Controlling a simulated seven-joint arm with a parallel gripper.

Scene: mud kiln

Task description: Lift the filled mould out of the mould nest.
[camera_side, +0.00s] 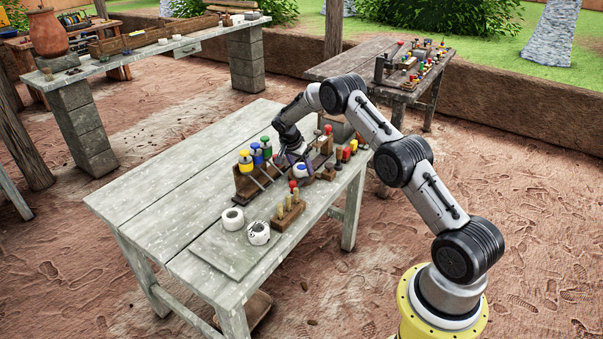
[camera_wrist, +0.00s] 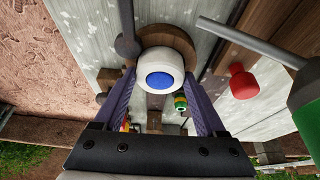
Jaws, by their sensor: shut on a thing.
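The filled mould (camera_wrist: 160,64) is a white round block with a blue disc of fill on top. In the side view the mould (camera_side: 302,170) is small and partly covered by my gripper (camera_side: 296,158). My gripper (camera_wrist: 160,84) is shut on it, with one purple finger at each side. A round brown wooden piece, likely the mould nest (camera_wrist: 181,33), shows just beyond and beneath the mould. I cannot tell whether the mould touches it or is slightly above it.
A red knob (camera_wrist: 243,83) and a grey rod (camera_wrist: 250,42) are close on the right. The table's left part is clear.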

